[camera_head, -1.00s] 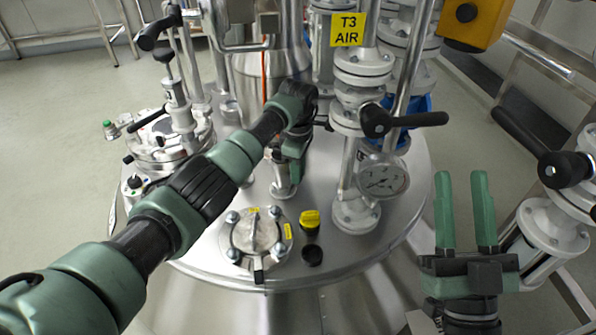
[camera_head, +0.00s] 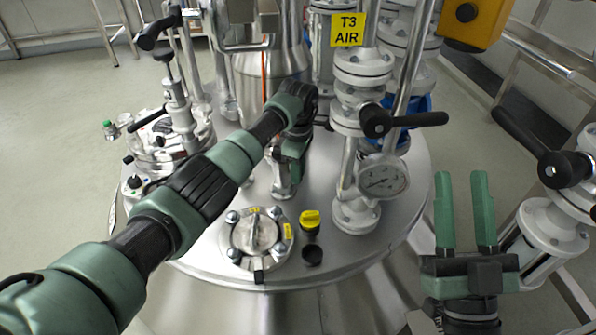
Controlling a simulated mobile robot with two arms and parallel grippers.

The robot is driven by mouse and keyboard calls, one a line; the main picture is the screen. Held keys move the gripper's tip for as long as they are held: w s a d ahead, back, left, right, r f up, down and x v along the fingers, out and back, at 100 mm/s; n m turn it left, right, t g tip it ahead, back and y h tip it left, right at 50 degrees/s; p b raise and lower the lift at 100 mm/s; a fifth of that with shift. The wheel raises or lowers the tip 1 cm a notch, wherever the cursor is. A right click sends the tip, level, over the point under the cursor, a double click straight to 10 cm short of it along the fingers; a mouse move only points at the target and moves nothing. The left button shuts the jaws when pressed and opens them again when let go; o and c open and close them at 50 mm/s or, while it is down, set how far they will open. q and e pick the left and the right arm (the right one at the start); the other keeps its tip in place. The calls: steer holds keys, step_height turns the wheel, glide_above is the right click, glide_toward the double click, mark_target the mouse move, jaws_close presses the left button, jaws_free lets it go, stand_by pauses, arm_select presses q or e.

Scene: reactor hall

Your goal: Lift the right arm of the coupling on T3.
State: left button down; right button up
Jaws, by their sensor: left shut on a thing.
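The T3 vessel's round steel lid (camera_head: 395,215) fills the middle of the view, with a yellow "T3 AIR" sign (camera_head: 348,29) on the pipe behind. My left gripper (camera_head: 293,158) reaches in from the left and points down at a short steel fitting (camera_head: 283,183) on the lid. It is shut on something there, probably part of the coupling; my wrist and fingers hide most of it. I cannot make out the coupling's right arm clearly. My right gripper (camera_head: 465,215) is open and empty at the lower right, its two green fingers apart and pointing up, beside the lid.
A white flanged pipe with a black-handled valve (camera_head: 377,120) and gauge (camera_head: 383,180) stands right of my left gripper. A clamped port (camera_head: 254,232) and a yellow cap (camera_head: 310,220) sit in front. Another black-handled valve (camera_head: 563,168) is at the far right.

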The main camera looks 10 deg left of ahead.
arm_select(q)
steer(key=c, duration=1.3)
jaws_free()
steer(key=shift+r, duration=0.25)
step_height(320, 180, up, 7)
steer(key=shift+p, duration=1.15)
steer(key=shift+r, duration=0.15)
arm_select(e)
steer(key=w+f+g+h, duration=0.2)
steer(key=f+g, duration=0.4)
steer(key=f, duration=0.4)
steer(key=shift+w+d, duration=0.25)
steer(key=shift+w, duration=0.45)
